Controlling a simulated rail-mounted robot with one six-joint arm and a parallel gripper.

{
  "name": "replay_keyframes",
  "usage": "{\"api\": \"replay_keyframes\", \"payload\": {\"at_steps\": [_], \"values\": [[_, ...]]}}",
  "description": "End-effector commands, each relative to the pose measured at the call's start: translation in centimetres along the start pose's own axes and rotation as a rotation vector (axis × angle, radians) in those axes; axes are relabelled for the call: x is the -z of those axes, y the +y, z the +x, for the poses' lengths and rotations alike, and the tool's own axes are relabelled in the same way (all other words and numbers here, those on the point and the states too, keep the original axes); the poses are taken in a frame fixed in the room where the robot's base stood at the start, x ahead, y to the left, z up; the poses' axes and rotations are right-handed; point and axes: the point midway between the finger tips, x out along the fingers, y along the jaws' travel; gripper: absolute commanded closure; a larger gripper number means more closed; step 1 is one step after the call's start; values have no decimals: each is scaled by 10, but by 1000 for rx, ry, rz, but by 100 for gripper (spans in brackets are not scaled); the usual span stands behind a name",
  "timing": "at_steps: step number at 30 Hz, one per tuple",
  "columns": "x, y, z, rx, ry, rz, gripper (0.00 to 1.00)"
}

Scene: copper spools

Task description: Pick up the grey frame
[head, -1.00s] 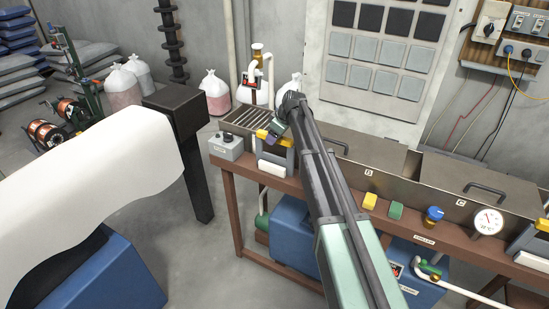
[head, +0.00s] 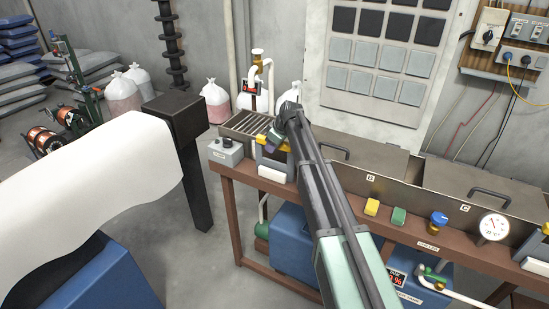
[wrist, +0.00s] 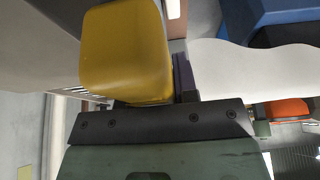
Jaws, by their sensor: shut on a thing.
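The grey frame (head: 277,161) stands upright at the left end of the tank row, at the front edge of the bench. It has yellow pieces on top and a white bar low on its front. My gripper (head: 277,139) is at its top, shut on it by the yellow part. In the wrist view a yellow block (wrist: 125,55) sits large right at my gripper, hiding most of what lies beyond. The fingertips are hardly visible. I cannot tell whether the frame still touches the bench.
A grey box with a black knob (head: 226,152) is close left of the frame. Lidded tanks (head: 365,155) run to the right, with yellow and green blocks, a blue knob and a gauge (head: 493,226) in front. A white-draped roll (head: 90,190) fills the left.

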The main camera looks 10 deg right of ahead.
Motion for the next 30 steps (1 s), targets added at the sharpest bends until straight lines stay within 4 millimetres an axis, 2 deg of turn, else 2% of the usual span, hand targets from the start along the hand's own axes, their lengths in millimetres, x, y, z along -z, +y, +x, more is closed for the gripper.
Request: {"api": "replay_keyframes", "payload": {"at_steps": [11,17,23,26,30], "values": [[0,0,-1,0,0,0,100],[6,0,-13,0,0,0,100],[21,0,-46,0,0,0,100],[32,0,-71,0,0,0,100],[52,0,-117,0,0,0,100]]}}
